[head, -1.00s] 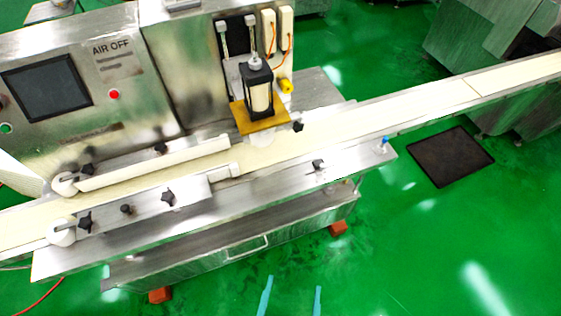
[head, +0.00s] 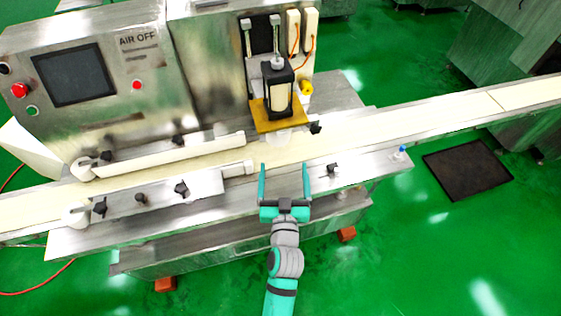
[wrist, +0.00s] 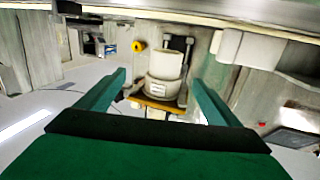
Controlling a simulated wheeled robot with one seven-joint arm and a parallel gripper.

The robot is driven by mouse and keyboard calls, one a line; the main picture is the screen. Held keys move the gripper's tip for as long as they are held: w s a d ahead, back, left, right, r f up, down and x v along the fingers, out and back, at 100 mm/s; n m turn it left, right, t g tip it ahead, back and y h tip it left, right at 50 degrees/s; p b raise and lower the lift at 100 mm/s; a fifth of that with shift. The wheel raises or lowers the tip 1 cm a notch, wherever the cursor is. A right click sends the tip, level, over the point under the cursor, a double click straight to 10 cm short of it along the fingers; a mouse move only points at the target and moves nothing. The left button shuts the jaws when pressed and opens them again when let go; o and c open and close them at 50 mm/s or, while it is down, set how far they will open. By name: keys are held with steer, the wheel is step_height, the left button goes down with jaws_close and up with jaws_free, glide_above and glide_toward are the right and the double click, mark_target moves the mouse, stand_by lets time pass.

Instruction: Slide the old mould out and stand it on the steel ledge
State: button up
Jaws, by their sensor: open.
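The old mould (head: 284,142) is a pale, whitish piece under the yellow-brown plate (head: 268,124) of the press head, just above the belt. In the wrist view, which looks turned over, the mould (wrist: 163,65) is a white stepped round body against the plate (wrist: 152,102), between my fingers in the picture. A label shows near the plate. My gripper (head: 284,167) is open and empty, fingers pointing at the mould from the front, apart from it. It also shows in the wrist view (wrist: 158,85). The steel ledge (head: 352,179) runs along the belt's front side.
The cream belt (head: 350,138) runs under the press head. Guide rails (head: 170,157) with black knobs stand to the left, and a black knob (head: 332,169) and a blue-topped fitting (head: 402,151) stand on the ledge. The ledge between these two is mostly clear.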

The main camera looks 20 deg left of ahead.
mark_target(279, 138)
steer(key=shift+n+y, duration=0.3)
steer(key=x, duration=0.4)
steer(key=r+x, duration=0.1)
steer(key=x, duration=0.8)
steer(key=shift+a+r, duration=0.3)
steer(key=shift+a, duration=0.2)
steer(key=c, duration=1.3)
steer(key=shift+s+d, duration=0.1)
steer(key=shift+d+v, duration=0.25)
steer(key=shift+v, duration=0.9)
steer(key=shift+d+v, duration=0.25)
steer(key=shift+v, duration=0.9)
steer(key=shift+r, duration=0.15)
